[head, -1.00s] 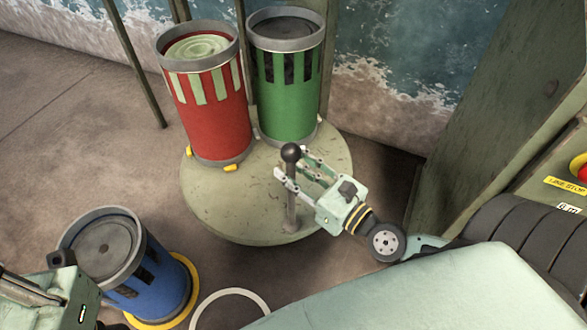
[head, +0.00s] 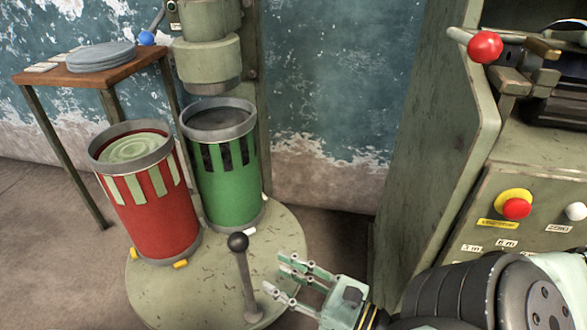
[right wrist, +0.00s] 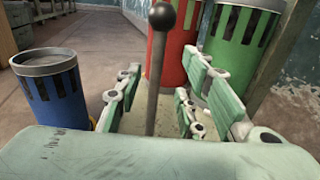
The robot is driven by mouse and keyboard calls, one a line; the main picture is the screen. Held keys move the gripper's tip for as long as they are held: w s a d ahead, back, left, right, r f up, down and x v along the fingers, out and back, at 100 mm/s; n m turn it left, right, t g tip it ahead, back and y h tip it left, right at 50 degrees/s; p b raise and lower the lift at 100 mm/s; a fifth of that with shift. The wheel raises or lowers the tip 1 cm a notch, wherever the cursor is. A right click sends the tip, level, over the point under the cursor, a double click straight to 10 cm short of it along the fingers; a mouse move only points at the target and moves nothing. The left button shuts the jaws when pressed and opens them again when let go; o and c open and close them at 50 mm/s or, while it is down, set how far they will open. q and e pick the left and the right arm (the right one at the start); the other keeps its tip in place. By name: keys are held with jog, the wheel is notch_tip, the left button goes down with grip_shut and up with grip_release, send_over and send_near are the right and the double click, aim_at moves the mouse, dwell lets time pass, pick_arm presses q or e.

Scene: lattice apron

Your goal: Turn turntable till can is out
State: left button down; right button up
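The turntable (head: 190,305) is a round, worn pale-green plate. A red can with pale stripes (head: 157,215) and light-green contents stands on it at the left. A green can with dark slots (head: 228,185) stands behind, under the machine's round head (head: 207,62). An upright lever with a black ball (head: 238,242) rises from the plate's front right. My right gripper (head: 277,272) is open and empty, just right of the lever and apart from it. In the right wrist view the lever (right wrist: 157,80) appears between the spread fingers. My left gripper is out of view.
A small table (head: 110,78) with grey discs is at the back left. At the right is a panel with a red stop button (head: 516,208) and a red-knobbed lever (head: 484,47).

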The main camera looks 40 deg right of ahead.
jog(key=shift+v, duration=1.1)
